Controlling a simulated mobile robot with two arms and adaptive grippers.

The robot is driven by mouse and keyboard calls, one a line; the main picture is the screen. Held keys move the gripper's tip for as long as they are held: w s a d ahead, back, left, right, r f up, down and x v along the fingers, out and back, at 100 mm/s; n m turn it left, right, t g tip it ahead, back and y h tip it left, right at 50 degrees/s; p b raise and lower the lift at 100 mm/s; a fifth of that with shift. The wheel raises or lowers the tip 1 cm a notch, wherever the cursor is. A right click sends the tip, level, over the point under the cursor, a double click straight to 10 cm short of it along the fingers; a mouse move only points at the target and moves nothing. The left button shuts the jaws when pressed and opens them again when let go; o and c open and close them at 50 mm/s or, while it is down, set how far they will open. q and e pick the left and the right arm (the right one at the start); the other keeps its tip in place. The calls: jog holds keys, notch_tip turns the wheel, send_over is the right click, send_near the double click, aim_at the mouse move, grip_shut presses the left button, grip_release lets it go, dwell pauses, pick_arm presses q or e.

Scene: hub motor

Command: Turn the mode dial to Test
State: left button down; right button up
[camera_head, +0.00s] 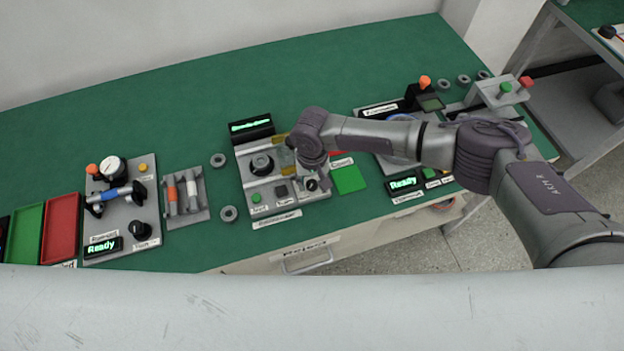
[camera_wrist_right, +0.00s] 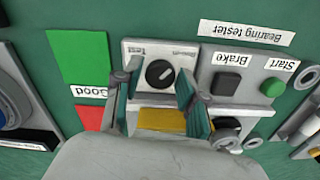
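The mode dial (camera_wrist_right: 160,74) is a round black knob with a white mark, on a pale plate of the bearing tester (camera_wrist_right: 131,48). In the right wrist view the plate appears upside down, with "Test" at its upper left and a blurred label at its upper right. The white mark seems to lean toward the upper right, away from "Test". My right gripper (camera_wrist_right: 155,86) is open, one finger on each side of the dial; contact cannot be told. In the head view my right gripper (camera_head: 317,181) hangs over the tester's front right corner, mostly hiding the dial. My left gripper is out of view.
Beside the dial are the black Brake button (camera_wrist_right: 226,82) and green Start button (camera_wrist_right: 271,87). A green Good pad (camera_head: 348,179) lies right of the tester.

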grip_shut()
jog(key=shift+n, duration=0.4)
jog(key=n, duration=0.2)
jog(key=shift+n+p, duration=0.35)
jog(key=shift+n, duration=0.05)
jog(key=n, duration=0.4)
jog(key=shift+n, duration=0.3)
jog(key=n, duration=0.3)
jog(key=shift+n+p, duration=0.3)
jog(key=shift+p, duration=0.05)
jog(key=shift+w+n, duration=0.1)
jog(key=shift+n, duration=2.2)
